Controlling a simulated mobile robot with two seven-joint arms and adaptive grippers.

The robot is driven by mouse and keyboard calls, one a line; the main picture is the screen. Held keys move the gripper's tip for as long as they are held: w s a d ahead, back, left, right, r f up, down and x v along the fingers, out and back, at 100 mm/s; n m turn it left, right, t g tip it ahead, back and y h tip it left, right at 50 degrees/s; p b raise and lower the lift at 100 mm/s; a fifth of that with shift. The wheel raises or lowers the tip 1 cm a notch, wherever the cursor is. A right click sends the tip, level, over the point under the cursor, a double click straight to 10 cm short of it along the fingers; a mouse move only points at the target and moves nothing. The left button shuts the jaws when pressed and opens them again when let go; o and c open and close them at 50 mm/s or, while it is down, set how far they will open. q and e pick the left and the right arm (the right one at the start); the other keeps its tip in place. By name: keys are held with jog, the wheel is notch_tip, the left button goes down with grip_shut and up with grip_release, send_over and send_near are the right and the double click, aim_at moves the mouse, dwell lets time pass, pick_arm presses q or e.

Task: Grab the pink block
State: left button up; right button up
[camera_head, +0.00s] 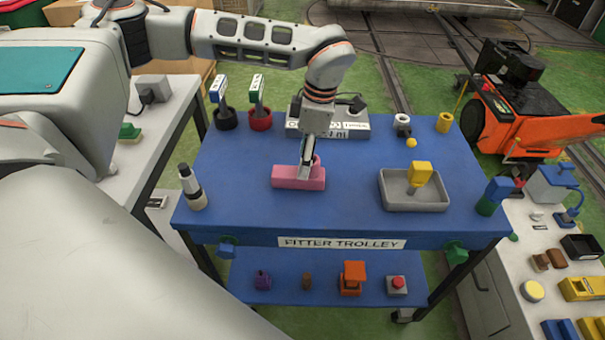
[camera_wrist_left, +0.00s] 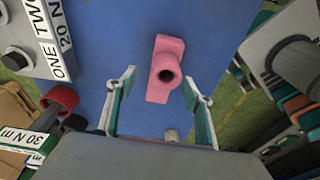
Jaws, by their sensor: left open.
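The pink block (camera_head: 298,178) lies on the blue trolley top, left of the grey tray. It has a flat bar shape with a short round hollow stub, which shows plainly in the left wrist view (camera_wrist_left: 165,68). My left gripper (camera_head: 306,170) points down over the block. In the wrist view its two fingers (camera_wrist_left: 158,88) are spread apart with the block between and just beyond their tips. Nothing is held, and I cannot tell if a finger touches the block. My right gripper is not in view.
A grey tray (camera_head: 415,204) holding a yellow piece stands right of the block. Red (camera_head: 260,121) and black (camera_head: 225,119) cups and a grey labelled box (camera_head: 355,126) are behind. The trolley top in front of the block is clear.

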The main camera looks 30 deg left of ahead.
pick_arm(q)
jog(key=f, duration=0.1)
jog(key=s+f, duration=0.1)
jog(key=f, duration=0.1)
jog(key=a+f, duration=0.1)
jog(key=shift+s+f, duration=0.15)
jog(key=shift+f, duration=0.15)
jog(key=shift+a+f, duration=0.1)
jog(key=shift+f, duration=0.25)
jog(key=c, duration=1.4)
